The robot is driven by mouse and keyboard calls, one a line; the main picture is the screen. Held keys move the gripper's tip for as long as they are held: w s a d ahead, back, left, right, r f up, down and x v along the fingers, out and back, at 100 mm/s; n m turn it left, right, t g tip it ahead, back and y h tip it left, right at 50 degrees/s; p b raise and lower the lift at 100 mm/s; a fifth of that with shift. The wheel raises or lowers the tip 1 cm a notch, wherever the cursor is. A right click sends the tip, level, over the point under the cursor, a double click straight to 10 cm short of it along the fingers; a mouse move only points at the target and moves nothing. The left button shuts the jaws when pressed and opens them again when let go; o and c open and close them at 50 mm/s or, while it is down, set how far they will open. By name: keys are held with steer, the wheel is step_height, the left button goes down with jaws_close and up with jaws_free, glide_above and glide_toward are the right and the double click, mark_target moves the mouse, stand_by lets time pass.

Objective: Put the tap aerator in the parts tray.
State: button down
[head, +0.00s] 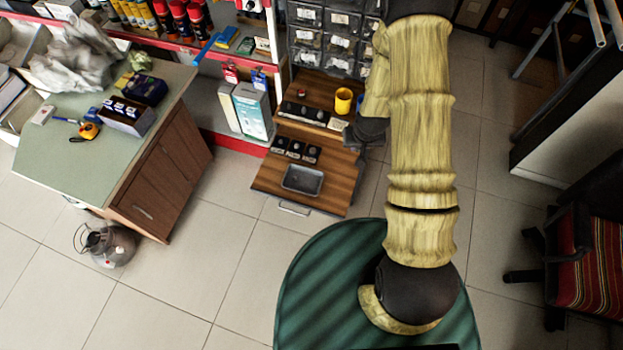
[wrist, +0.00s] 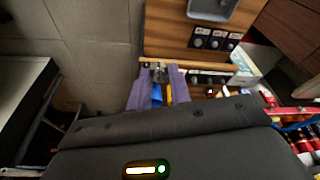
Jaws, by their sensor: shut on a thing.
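My gripper (wrist: 158,76) shows in the wrist view, its two purple fingers shut on a small grey metallic piece, which looks like the tap aerator (wrist: 157,70). The piece sits between the fingertips, over the upper wooden level. The parts tray appears to be the shallow grey metal tray (head: 303,180) on the lower wooden board (head: 335,192); it also shows at the top of the wrist view (wrist: 212,8). The tray looks empty and lies apart from my gripper. In the head view my arm hides the fingertips and the held piece.
A black strip with several small parts (head: 296,150) lies behind the tray. A yellow cup (head: 343,101) and another black strip (head: 304,113) stand on the upper level. Drawer bins (head: 325,40) rise behind.

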steer(key=shift+d, duration=0.1)
stand_by(0.3)
steer(key=shift+f+b, duration=0.3)
steer(key=shift+b, duration=0.05)
steer(key=w+a+f+b, duration=0.1)
steer(key=a+f+b, duration=0.6)
steer(key=b, duration=1.1)
steer(key=w+a+f+m+b, duration=0.1)
steer(key=a+f+b, duration=0.6)
steer(key=b, duration=1.1)
steer(key=x, duration=0.4)
steer(key=shift+a+f, duration=0.2)
steer(key=shift+f, duration=0.25)
